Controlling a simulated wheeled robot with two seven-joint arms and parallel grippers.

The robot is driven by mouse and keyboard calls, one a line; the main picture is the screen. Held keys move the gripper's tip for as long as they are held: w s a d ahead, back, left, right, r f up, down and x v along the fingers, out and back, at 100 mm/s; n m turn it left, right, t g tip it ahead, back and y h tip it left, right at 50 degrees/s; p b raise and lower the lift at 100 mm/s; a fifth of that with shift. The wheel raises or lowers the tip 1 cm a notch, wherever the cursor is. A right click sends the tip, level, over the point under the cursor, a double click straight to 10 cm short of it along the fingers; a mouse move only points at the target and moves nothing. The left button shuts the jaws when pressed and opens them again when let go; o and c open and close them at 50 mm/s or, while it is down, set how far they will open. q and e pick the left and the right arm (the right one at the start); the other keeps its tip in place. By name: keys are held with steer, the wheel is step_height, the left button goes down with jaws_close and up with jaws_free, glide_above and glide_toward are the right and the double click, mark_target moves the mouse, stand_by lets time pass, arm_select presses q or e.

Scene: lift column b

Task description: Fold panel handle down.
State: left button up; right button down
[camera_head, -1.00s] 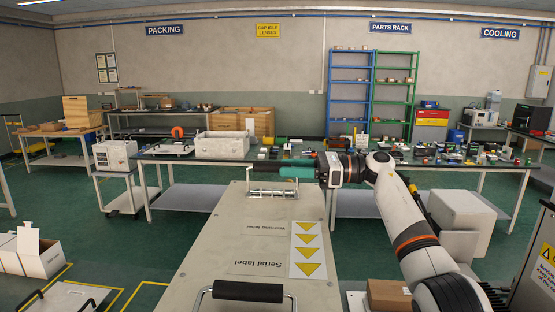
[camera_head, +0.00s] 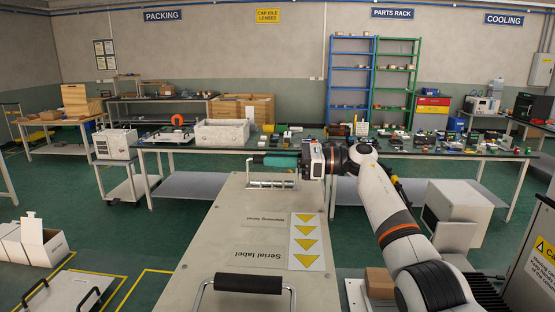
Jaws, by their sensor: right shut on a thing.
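The beige panel (camera_head: 215,235) stretches away in front of me. At its far end a handle with a black grip (camera_head: 257,159) stands up on thin pale side arms above a silver rod (camera_head: 270,184). My right gripper (camera_head: 283,161), with teal fingers, reaches in from the right and is shut on this grip, hiding its right part. At the near end a second handle with a thick black grip (camera_head: 248,284) and metal arms stands clear of my gripper. My left gripper is out of view.
A long dark worktable (camera_head: 160,146) with bins and parts stands behind the panel. A white cabinet (camera_head: 458,210) is right of my arm. A cardboard box (camera_head: 379,283) sits low right of the panel. An open white box (camera_head: 35,244) is at left. Green floor shows left of the panel.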

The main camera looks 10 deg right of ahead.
steer(key=shift+s+f+b, duration=0.1)
steer(key=shift+b, duration=0.4)
steer(key=n+b, duration=0.1)
steer(key=b, duration=0.1)
steer(key=s+n+b, duration=0.1)
steer(key=b, duration=0.1)
steer(key=s+n+b, duration=0.1)
steer(key=n+b, duration=0.1)
steer(key=shift+a+f, duration=0.15)
steer(key=shift+f, duration=0.15)
steer(key=shift+s+a+f+n+b, duration=0.1)
steer(key=shift+s+n+b, duration=0.2)
steer(key=shift+n+b, duration=0.5)
steer(key=shift+s+a+n+b, duration=0.1)
steer(key=shift+s+n+b, duration=0.2)
steer(key=shift+n+b, duration=0.5)
steer(key=c, duration=1.3)
jaws_free()
